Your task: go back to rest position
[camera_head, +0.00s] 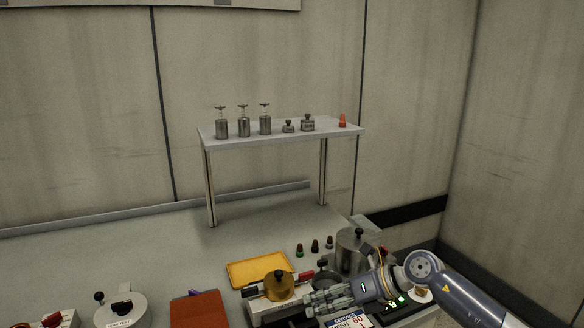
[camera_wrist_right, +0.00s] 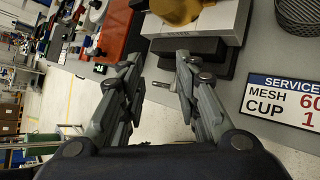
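My right arm comes in from the lower right in the head view. Its gripper (camera_head: 309,303) is above the front of the bench, in front of the brass-coloured round part (camera_head: 278,285) and above the service sign (camera_head: 350,321). In the right wrist view the gripper (camera_wrist_right: 158,68) has its two fingers spread apart with nothing between them. The brass part (camera_wrist_right: 176,10) and the sign (camera_wrist_right: 292,100) also show there, beyond the fingertips. My left gripper is not in view.
A raised shelf (camera_head: 285,133) carries several metal canisters and weights. A yellow tray (camera_head: 258,268), a red-orange mat (camera_head: 198,309) and a metal pot (camera_head: 352,252) are on the bench close to the right gripper. The bench's left rear (camera_head: 110,250) is clear.

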